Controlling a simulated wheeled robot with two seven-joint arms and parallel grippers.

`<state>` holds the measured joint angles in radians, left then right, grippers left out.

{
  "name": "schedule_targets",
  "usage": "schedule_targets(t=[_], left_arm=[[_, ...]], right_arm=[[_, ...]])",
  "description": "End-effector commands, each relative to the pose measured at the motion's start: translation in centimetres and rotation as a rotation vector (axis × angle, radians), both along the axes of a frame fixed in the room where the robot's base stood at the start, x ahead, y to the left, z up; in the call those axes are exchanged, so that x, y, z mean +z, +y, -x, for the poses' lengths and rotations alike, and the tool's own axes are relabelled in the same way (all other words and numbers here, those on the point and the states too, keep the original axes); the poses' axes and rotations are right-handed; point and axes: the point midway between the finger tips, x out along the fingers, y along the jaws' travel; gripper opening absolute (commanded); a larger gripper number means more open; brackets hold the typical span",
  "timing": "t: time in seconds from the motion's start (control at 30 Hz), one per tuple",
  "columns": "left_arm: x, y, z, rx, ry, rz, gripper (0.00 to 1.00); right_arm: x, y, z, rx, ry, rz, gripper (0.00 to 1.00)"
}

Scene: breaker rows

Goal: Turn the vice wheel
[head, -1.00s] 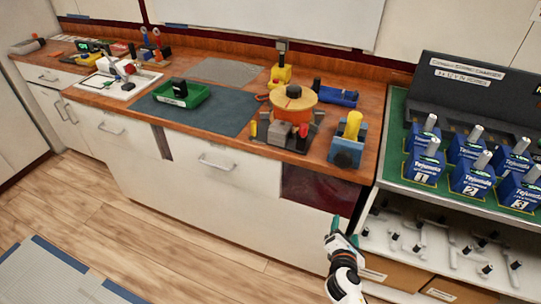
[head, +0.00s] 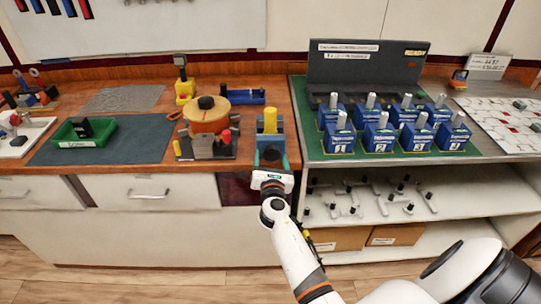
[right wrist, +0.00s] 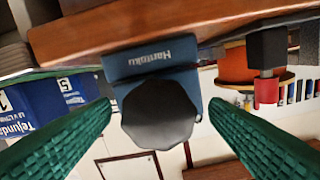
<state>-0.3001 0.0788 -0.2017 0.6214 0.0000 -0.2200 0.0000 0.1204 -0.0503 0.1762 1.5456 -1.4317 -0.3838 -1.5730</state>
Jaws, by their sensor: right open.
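The blue vice (head: 270,140) stands at the front edge of the wooden counter, with a yellow cylinder (head: 270,120) upright in it. In the right wrist view its blue body (right wrist: 150,62) bears white lettering. Its dark, faceted wheel (right wrist: 157,113) faces the camera there. My right gripper (head: 271,162) is in front of the vice, at the counter's edge. Its green ribbed fingers are open, one on each side of the wheel, with gaps visible on both sides. How deep the wheel sits between the fingertips is hard to tell. My left gripper is not in view.
An orange round device (head: 207,118) with grey blocks stands left of the vice. A green bench (head: 310,150) with several blue numbered boxes stands close on the right. A shelf (head: 400,182) with loose handles lies below it. The floor in front is clear.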

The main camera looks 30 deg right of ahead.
Motion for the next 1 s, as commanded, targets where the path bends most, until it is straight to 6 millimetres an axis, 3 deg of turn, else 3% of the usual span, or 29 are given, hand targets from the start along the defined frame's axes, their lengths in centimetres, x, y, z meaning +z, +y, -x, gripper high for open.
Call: schedule_targets(t=[0.2, 0.47, 0.57, 0.77, 1.0], left_arm=[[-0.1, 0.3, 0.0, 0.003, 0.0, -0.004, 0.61], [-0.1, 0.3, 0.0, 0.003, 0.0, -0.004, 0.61], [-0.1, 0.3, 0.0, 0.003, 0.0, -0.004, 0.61], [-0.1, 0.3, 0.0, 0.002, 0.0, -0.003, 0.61], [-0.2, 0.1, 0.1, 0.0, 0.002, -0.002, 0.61]], right_arm=[[0.0, -1.0, -1.5, 0.0, 0.0, 0.0, 0.7], [0.0, -1.0, -1.6, 0.0, 0.001, -0.001, 0.7], [0.0, -1.0, -1.6, 0.0, 0.001, -0.001, 0.58], [0.0, -1.0, -1.6, 0.0, 0.001, -0.001, 0.25], [-0.1, -1.0, -1.6, 0.0, -0.01, -0.018, 0.25]])
